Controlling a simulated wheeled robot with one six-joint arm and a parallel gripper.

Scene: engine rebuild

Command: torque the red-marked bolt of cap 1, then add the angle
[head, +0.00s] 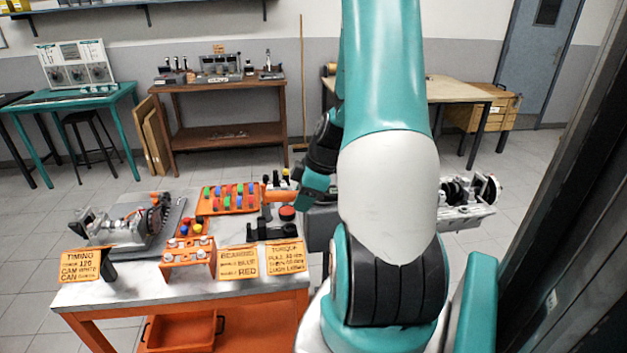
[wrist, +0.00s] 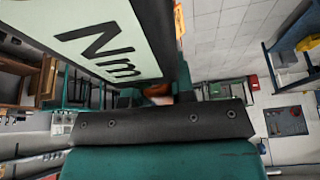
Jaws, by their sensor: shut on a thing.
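My gripper (head: 308,192) is at the right end of the workbench, shut on the torque wrench. The wrench's orange handle (head: 281,197) sticks out to the left of it in the head view. In the wrist view, a pale panel with large "Nm" lettering (wrist: 95,40) fills the upper left, and a bit of orange shows between the jaws (wrist: 158,92). The engine block (head: 467,212), with dark crankshaft parts, shows to the right of my arm. My arm hides much of it. Cap 1 and its red-marked bolt cannot be made out.
The workbench (head: 75,293) holds an orange tray of coloured pieces (head: 230,208), an orange rack (head: 188,262), a grey assembly (head: 125,228) and lettered cards, one reading "TORQUE" (head: 287,258). A black stand (head: 270,232) and a red-topped disc (head: 287,213) lie close below my gripper.

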